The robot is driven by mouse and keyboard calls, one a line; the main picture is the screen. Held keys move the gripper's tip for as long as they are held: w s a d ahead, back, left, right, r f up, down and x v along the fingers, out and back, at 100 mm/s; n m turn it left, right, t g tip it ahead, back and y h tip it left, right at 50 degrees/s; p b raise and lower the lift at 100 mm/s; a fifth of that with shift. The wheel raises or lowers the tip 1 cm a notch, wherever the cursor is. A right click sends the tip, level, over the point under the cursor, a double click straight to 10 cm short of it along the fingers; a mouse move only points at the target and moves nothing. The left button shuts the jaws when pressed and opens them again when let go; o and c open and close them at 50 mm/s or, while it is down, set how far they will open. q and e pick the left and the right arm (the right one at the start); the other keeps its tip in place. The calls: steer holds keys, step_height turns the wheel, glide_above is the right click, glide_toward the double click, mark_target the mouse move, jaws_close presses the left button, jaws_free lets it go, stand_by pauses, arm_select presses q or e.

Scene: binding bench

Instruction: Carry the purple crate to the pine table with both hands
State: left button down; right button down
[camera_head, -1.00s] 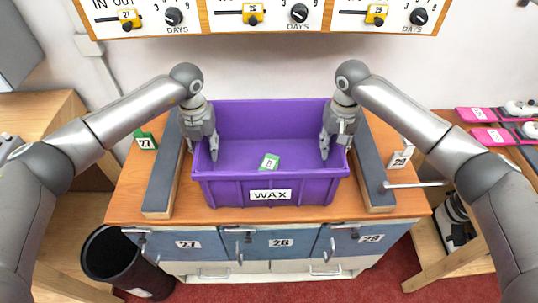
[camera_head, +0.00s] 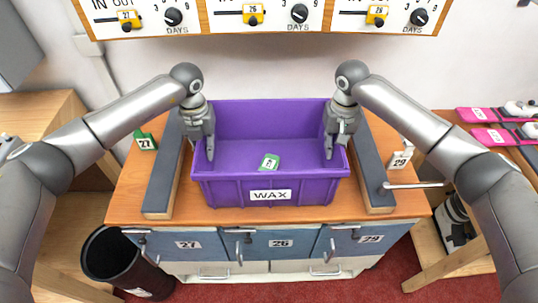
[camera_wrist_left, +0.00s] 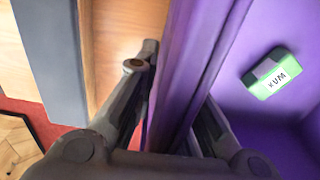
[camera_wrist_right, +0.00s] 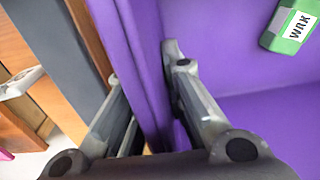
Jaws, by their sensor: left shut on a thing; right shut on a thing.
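The purple crate (camera_head: 270,190), labelled WAX, sits upright on the wooden-topped cabinet between two dark padded rails. A small green block (camera_head: 269,162) with a white label lies inside on its floor. My left gripper (camera_head: 206,150) is shut on the crate's left wall, one finger inside and one outside; the left wrist view shows the wall (camera_wrist_left: 190,60) between the fingers. My right gripper (camera_head: 332,148) is shut on the right wall in the same way, and that wall (camera_wrist_right: 140,60) shows in the right wrist view. I cannot tell which surface is the pine table.
The dark rails (camera_head: 163,185) and (camera_head: 372,175) flank the crate closely. A green tag marked 27 (camera_head: 146,141) and a white tag marked 29 (camera_head: 401,158) stand outside them. A black bin (camera_head: 110,255) is at lower left. Pink items (camera_head: 490,137) lie on the right-hand wooden surface.

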steer(key=shift+r+p, duration=2.35)
steer(key=shift+r, duration=0.2)
steer(key=shift+f, duration=0.1)
